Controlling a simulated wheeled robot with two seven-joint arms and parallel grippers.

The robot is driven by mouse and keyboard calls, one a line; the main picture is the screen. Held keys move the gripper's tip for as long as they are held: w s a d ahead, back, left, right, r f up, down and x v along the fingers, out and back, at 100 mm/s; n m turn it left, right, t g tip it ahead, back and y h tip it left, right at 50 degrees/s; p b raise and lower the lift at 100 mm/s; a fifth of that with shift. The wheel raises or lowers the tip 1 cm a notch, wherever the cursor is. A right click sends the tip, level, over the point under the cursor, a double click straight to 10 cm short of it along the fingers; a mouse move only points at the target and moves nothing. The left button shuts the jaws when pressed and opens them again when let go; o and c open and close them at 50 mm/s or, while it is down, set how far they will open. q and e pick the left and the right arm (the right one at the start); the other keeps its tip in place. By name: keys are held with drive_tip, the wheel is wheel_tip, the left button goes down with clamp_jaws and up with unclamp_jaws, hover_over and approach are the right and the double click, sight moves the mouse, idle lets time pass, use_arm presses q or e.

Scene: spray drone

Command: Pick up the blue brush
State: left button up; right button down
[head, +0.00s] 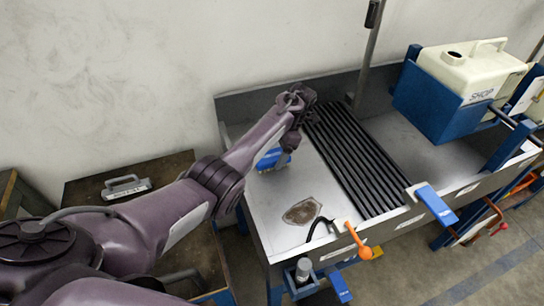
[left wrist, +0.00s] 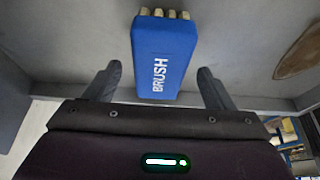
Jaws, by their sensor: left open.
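The blue brush (head: 272,157) lies on the left part of the grey metal bench, partly hidden behind my left arm in the head view. In the left wrist view the brush (left wrist: 163,52) shows its blue block with white BRUSH lettering and pale bristles at the far end. My left gripper (head: 290,138) is above the bench by the brush. In the left wrist view its two fingers (left wrist: 159,70) are apart, one to each side of the brush's near end, with gaps on both sides. I see no contact. My right gripper is not in view.
The grey metal bench (head: 255,215) has a black slatted rack (head: 350,160) right of the brush and a brown stain (head: 302,211) in front. An orange-handled tool (head: 357,240) sits at the front edge. A white SHOP tank (head: 470,70) stands back right. The wall is behind.

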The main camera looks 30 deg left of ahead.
use_arm(q)
drive_tip(key=shift+s+a+f, duration=0.15)
drive_tip(key=shift+a+f, duration=0.05)
drive_tip(key=shift+f, duration=0.4)
drive_tip(key=shift+f, duration=0.2)
drive_tip(key=c, duration=1.1)
